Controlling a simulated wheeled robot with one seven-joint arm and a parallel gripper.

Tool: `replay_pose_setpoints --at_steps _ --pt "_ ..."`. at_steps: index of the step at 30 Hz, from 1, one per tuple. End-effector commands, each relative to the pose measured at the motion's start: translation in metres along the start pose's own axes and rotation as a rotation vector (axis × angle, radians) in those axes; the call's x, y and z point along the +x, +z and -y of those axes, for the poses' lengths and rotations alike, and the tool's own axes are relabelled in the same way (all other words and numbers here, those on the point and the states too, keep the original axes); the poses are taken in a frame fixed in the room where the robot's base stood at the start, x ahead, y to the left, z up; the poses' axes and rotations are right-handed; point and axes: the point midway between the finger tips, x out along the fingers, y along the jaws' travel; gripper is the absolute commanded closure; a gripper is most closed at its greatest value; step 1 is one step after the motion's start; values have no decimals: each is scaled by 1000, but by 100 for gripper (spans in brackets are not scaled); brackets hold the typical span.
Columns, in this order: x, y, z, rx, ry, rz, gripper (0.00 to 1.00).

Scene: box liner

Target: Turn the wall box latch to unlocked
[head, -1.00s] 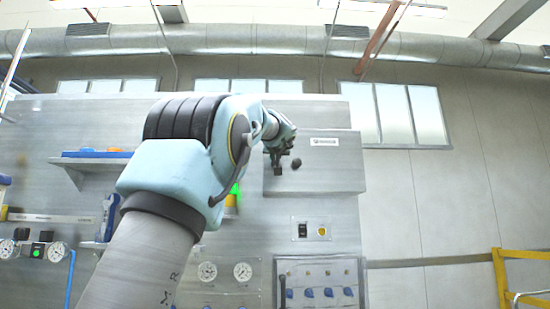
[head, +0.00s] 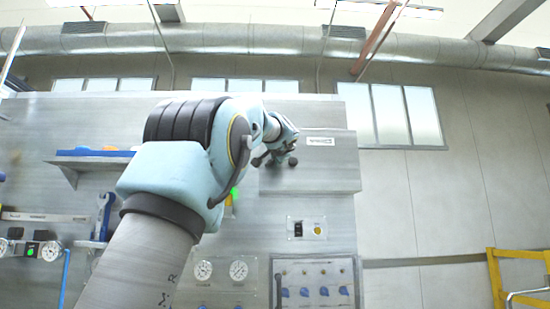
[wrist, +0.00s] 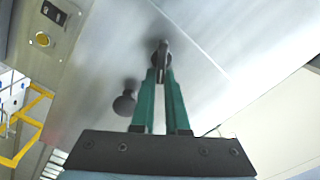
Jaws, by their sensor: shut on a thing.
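The grey wall box (head: 328,174) is mounted on the panel right of my arm in the head view. Its metal face fills much of the wrist view (wrist: 105,60). My gripper (head: 275,158) is at the box's upper left part and partly hides the latch there. In the wrist view, my gripper's green fingers (wrist: 163,75) are closed around the dark latch handle (wrist: 162,52). A dark round knob (wrist: 125,102) stands out from the box beside the fingers, apart from them. It also shows right of my gripper in the head view (head: 292,161). The latch's exact angle is hard to tell.
Below the box are a small switch plate (head: 307,229) with a yellow button and a panel of blue knobs (head: 315,285). A yellow railing (head: 495,275) stands at right.

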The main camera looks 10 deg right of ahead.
Motion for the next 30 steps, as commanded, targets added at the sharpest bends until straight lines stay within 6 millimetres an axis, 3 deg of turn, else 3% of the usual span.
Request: replay_pose_setpoints --at_steps 15,30 --pt "3 8 -11 441 8 16 100" --pt "3 11 -13 613 7 16 100"
